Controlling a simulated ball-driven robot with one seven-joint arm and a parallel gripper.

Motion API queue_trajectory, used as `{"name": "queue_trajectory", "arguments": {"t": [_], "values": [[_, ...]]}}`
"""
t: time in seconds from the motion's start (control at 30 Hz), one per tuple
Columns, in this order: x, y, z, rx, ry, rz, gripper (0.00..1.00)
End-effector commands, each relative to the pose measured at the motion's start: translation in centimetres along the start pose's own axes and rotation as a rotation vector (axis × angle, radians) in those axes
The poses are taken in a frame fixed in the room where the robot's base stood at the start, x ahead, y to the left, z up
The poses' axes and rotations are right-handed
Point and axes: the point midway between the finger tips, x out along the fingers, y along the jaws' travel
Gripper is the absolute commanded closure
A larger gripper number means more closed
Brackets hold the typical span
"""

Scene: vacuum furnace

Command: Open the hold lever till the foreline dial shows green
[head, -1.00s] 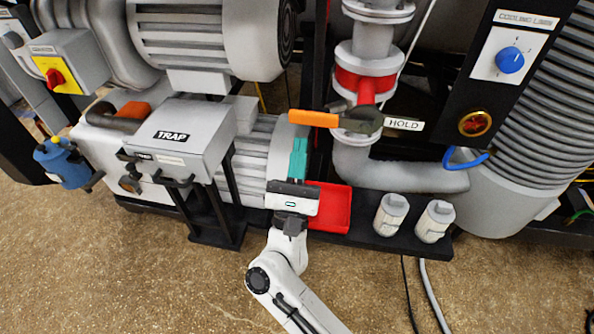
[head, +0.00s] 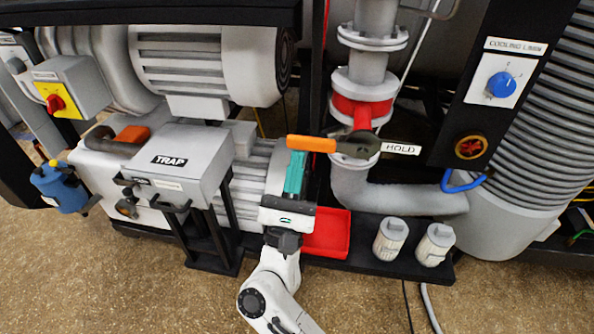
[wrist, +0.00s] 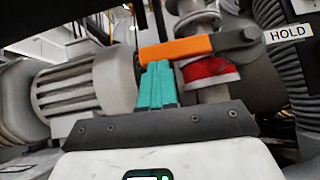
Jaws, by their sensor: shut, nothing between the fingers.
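The hold lever (head: 311,144) has an orange handle that points left from its dark hub, beside the HOLD label (head: 401,149). It sits on the pipe valve with the red band (head: 362,110). In the wrist view the orange handle (wrist: 176,49) lies across, just beyond my fingertips. My gripper (head: 296,160) has teal fingers pointing up, shut and empty, close below the handle's left part. In the wrist view the teal fingers (wrist: 157,70) are together and overlap the handle's lower edge; I cannot tell whether they touch it. I cannot make out a foreline dial in either view.
A red tray (head: 328,236) and two pale canisters (head: 391,239) stand on the dark base to the right of my gripper. The grey TRAP box (head: 180,160) is at left. A black panel with a blue knob (head: 501,85) stands at right.

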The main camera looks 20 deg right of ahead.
Motion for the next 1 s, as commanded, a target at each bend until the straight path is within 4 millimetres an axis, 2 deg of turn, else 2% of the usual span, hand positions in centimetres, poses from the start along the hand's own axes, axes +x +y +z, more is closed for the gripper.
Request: {"name": "queue_trajectory", "arguments": {"t": [0.5,1.0], "values": [[1.1,0.6,1.1,0.128,-0.004,-0.122,1.0],[4.8,0.4,4.8,0.459,-0.004,-0.455,1.0]]}}
